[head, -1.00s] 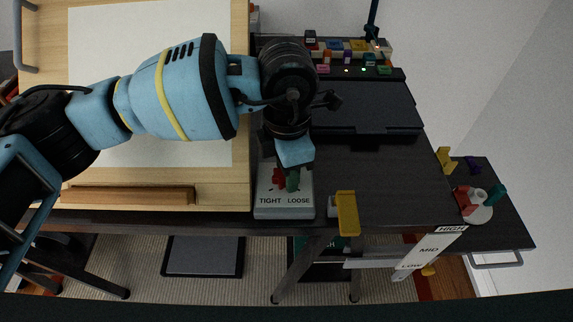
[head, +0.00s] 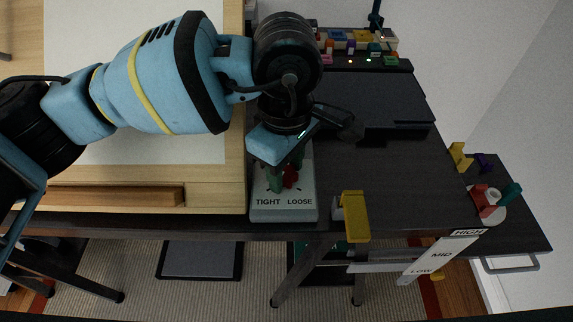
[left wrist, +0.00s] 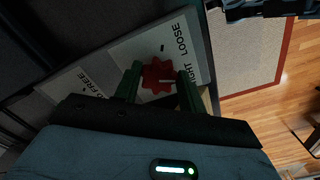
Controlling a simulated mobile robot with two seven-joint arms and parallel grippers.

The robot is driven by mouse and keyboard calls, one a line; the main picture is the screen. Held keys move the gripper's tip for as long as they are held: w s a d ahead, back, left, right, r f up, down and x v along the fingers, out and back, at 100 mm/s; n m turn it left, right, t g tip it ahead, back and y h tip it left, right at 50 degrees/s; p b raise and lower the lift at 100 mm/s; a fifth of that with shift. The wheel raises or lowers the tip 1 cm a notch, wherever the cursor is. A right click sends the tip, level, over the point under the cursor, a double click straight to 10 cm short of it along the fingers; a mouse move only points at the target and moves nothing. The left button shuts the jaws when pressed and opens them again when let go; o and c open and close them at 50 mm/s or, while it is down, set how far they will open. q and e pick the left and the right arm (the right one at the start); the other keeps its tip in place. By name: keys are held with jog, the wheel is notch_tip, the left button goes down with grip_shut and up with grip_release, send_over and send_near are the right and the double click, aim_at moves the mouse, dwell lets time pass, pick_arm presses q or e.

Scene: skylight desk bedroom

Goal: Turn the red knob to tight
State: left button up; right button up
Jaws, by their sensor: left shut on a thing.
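The red knob (head: 291,177) sits on a light grey plate (head: 283,213) marked TIGHT at left and LOOSE at right, near the desk's front edge. My left gripper (head: 285,177) reaches down over the plate with its green fingers shut on the knob. In the left wrist view the lobed red knob (left wrist: 156,74) lies between the two green fingers of my left gripper (left wrist: 159,85). A pale line on the knob points toward the right finger there. That finger partly hides the word TIGHT. My right gripper is not in view.
A dark closed laptop-like slab (head: 375,108) lies behind the plate. A wooden drawing board (head: 215,188) is to the left. A yellow lever (head: 354,215) stands at the desk edge to the right, with a HIGH-MID-LOW scale (head: 441,256) beyond it. The desk between is clear.

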aim_at(285, 174)
pick_arm(q)
jog(key=m+b, duration=0.2)
jog(key=m, duration=0.3)
jog(key=shift+f+b, duration=0.1)
jog(key=shift+b, duration=0.2)
jog(key=shift+m, duration=0.6)
jog(key=shift+a+m+b, duration=0.1)
jog(key=shift+m+b, duration=0.4)
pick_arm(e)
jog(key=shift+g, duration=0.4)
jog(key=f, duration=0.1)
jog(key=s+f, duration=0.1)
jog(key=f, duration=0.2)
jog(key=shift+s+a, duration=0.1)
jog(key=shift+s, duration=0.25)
pick_arm(q)
jog(key=shift+r, duration=0.2)
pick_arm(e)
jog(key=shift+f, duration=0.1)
pick_arm(q)
jog(key=o, duration=1)
jog(key=shift+s, duration=0.1)
jog(key=shift+c, duration=0.2)
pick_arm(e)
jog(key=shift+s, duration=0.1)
pick_arm(q)
jog(key=shift+r, duration=3.85)
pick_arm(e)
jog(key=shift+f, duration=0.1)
